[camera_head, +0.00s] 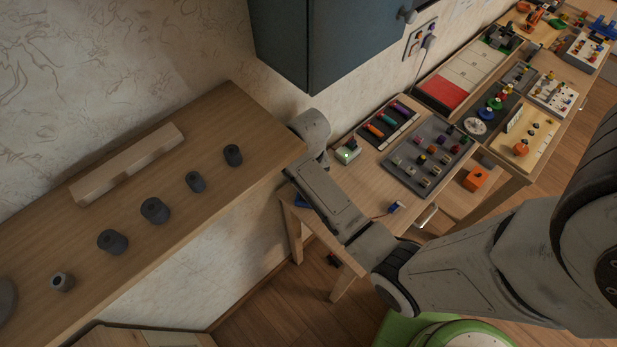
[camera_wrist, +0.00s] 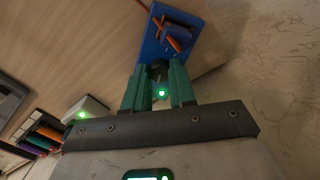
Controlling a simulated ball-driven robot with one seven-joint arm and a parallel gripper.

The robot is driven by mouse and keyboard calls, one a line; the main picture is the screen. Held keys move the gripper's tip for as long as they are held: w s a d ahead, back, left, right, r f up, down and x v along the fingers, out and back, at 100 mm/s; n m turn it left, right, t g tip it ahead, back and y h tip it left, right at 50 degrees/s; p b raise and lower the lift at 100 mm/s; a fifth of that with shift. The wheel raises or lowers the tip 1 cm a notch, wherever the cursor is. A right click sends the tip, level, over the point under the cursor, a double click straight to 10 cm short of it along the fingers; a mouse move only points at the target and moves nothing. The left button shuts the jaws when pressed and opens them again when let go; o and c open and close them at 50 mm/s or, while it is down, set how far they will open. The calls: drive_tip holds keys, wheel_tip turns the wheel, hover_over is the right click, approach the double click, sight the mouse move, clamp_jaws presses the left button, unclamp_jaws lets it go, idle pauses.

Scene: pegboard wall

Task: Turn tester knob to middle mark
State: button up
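In the wrist view a blue board (camera_wrist: 180,22) with orange parts lies on the wooden table just past my fingertips. I take it for the tester, though its marks cannot be read. A dark round knob (camera_wrist: 158,66) shows at its near end. My gripper (camera_wrist: 159,72) has its two green fingers apart, one on each side of the knob. Whether they press on it cannot be told. A green light (camera_wrist: 162,93) glows between the fingers. In the head view my arm hides the gripper and most of the blue board (camera_head: 301,201).
A small box with a green light (camera_head: 347,152) and a tray of coloured pens (camera_head: 390,122) stand close by. A grey board of knobs (camera_head: 430,155) is to the right. A shelf with dark cylinders (camera_head: 155,210) is at left. A dark cabinet (camera_head: 330,40) hangs above.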

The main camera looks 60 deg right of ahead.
clamp_jaws()
drive_tip(key=shift+n, duration=0.4)
drive_tip(key=n, duration=0.6)
drive_tip(key=shift+n, duration=0.3)
drive_tip(key=n, duration=0.4)
drive_tip(key=shift+n, duration=2.5)
